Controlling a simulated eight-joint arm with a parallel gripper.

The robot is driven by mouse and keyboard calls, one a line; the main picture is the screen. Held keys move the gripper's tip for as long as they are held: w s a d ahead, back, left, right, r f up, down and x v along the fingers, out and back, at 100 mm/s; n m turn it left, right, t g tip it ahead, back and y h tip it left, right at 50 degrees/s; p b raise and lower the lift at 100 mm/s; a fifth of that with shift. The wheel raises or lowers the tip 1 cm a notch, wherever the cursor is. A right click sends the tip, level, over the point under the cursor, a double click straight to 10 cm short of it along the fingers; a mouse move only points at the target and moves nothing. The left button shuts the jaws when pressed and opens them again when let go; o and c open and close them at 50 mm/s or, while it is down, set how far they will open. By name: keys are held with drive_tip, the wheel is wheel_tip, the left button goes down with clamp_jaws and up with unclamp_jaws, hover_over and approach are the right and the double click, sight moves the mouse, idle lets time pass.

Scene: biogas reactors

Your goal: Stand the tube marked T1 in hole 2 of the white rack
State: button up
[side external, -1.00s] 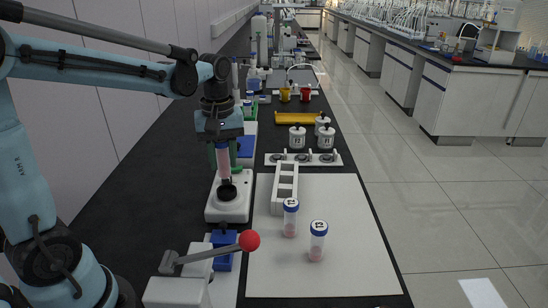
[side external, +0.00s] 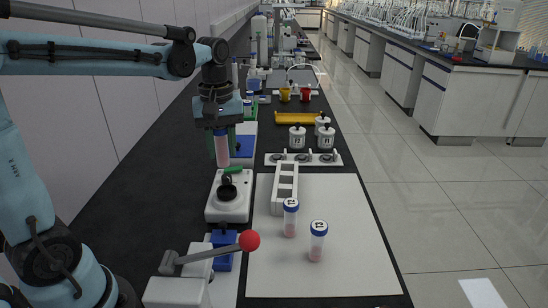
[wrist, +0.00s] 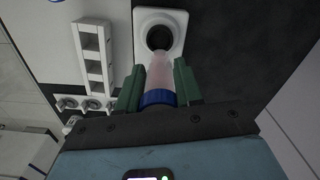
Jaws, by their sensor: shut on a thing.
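My gripper (side external: 221,138) is shut on a tube with a blue cap and pale pink contents (side external: 222,152). The tube hangs cap up, its lower end clear above the black cup of a white mixer (side external: 228,207). In the wrist view my gripper (wrist: 157,80) has a green finger on each side of the tube (wrist: 160,72); no mark on this tube can be read. The white rack (side external: 284,190) lies to the right on the pale mat, its square holes looking empty. It also shows in the wrist view (wrist: 94,55), left of the tube.
Two blue-capped tubes stand on the mat (side external: 350,270), one near the rack (side external: 290,222), one further right (side external: 317,245); their marks are too small to read surely. A red-knobbed lever (side external: 249,240) is in front. White lidded jars (side external: 297,138) stand behind the rack.

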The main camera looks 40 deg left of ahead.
drive_tip(key=shift+d+r+m, duration=0.1)
drive_tip(key=shift+d+m, duration=0.45)
drive_tip(key=shift+m, duration=0.15)
drive_tip(key=s+d+r+m, duration=0.1)
drive_tip(key=d+r+m, duration=0.1)
drive_tip(key=d+m, duration=0.7)
drive_tip(key=w+d+f+m, duration=0.2)
drive_tip(key=w+d+f, duration=0.1)
drive_tip(key=w, duration=0.4)
drive_tip(key=w+d+f+m, duration=0.2)
drive_tip(key=w+d+f, duration=0.2)
drive_tip(key=w, duration=0.3)
wheel_tip(320, 180, down, 9)
drive_tip(key=shift+s+f, duration=0.1)
drive_tip(key=o, duration=1)
drive_tip(key=shift+f, duration=0.1)
drive_tip(key=shift+o, duration=0.2)
